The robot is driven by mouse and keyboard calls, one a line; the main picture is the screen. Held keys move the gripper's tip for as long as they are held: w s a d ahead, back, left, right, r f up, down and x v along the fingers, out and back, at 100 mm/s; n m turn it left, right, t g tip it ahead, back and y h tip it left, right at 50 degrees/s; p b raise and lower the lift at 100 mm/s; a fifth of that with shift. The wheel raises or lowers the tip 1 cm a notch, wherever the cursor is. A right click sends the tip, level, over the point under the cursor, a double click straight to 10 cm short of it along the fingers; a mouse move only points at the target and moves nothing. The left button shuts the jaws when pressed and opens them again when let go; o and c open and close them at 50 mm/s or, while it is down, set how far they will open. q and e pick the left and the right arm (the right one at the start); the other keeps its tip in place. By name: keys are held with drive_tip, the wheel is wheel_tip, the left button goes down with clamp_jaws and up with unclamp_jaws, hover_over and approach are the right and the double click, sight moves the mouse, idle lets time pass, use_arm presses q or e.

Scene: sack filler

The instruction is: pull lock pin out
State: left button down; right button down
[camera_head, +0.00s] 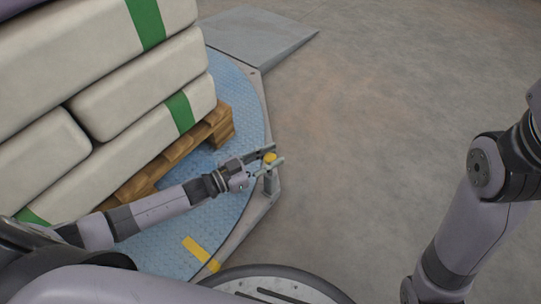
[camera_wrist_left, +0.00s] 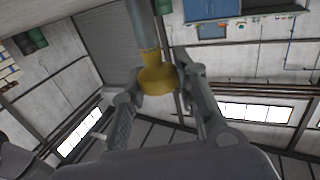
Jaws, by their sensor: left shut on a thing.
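The lock pin has a yellow knob (camera_head: 270,158) and sits on a grey post (camera_head: 271,184) at the edge of the blue turntable (camera_head: 236,88). My left gripper (camera_head: 269,160) reaches in from the left with its fingers on either side of the knob, and it is shut on it. In the left wrist view the yellow knob (camera_wrist_left: 157,78) is between the fingers, with a grey shaft (camera_wrist_left: 143,25) running from it to the top edge. The pin's far end is hidden. My right gripper is out of view; only my right arm shows at the right.
A wooden pallet (camera_head: 176,152) stacked with white sacks (camera_head: 140,80) with green bands stands on the turntable, left of my left gripper. A grey ramp (camera_head: 258,36) lies at the back. The concrete floor to the right is clear.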

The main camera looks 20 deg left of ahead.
use_arm(q)
drive_tip(key=shift+d+r, duration=0.1)
drive_tip(key=shift+r, duration=0.1)
drive_tip(key=c, duration=1.5)
unclamp_jaws()
drive_tip(key=shift+o, duration=1.1)
drive_tip(key=v, duration=1.2)
